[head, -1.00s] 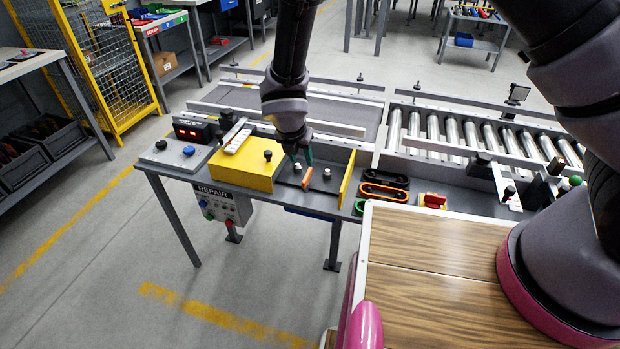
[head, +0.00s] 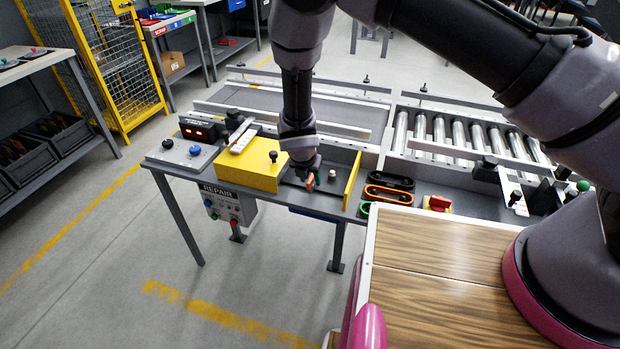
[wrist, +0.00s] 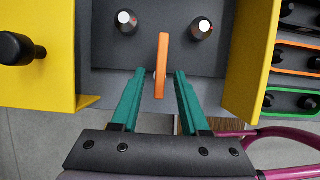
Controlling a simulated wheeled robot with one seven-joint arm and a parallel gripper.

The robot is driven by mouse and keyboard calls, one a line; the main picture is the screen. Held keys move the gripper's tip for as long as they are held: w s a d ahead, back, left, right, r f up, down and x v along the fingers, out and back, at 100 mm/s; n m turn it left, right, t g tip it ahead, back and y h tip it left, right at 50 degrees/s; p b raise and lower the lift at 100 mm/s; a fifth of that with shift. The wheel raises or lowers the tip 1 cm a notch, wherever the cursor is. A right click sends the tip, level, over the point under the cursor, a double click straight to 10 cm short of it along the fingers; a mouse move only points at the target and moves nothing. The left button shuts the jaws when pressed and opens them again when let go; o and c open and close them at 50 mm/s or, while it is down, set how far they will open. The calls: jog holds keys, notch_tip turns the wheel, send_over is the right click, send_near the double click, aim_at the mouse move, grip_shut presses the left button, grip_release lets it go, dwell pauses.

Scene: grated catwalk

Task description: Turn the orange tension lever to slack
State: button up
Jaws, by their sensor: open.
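The orange tension lever (wrist: 161,66) stands out from a dark panel (wrist: 190,55) in the wrist view, its lower end between the green fingertips of my gripper (wrist: 158,85). The fingers are apart, with a gap on each side of the lever. In the head view my gripper (head: 304,177) is over the panel and hides most of the lever (head: 310,181). Two silver knobs, one at left (wrist: 126,20) and one at right (wrist: 201,27), flank the lever's upper end.
A yellow block with a black knob (wrist: 30,60) stands left of the panel. A yellow plate (wrist: 250,55) borders it on the right. Beyond are black and orange belt loops (head: 388,194) and a red switch (head: 438,203). Roller and belt conveyors lie behind.

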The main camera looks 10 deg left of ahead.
grip_shut()
jog(key=shift+m, duration=0.3)
jog(key=m+h, duration=0.1)
jog(key=m, duration=0.2)
jog(key=shift+a+g, duration=0.2)
jog(key=shift+g, duration=0.1)
jog(key=m+h, duration=0.1)
jog(key=m, duration=0.2)
jog(key=m+g+h, duration=0.1)
jog(key=m, duration=0.2)
jog(key=shift+w+a, duration=0.15)
jog(key=m+g, duration=0.1)
jog(key=m, duration=0.3)
jog(key=shift+w+g+h, duration=0.1)
jog(key=shift+g+h, duration=0.3)
jog(key=shift+w+m+g, duration=0.15)
jog(key=shift+m+g, duration=0.65)
jog(key=shift+m, duration=1.4)
jog(key=shift+a, duration=0.1)
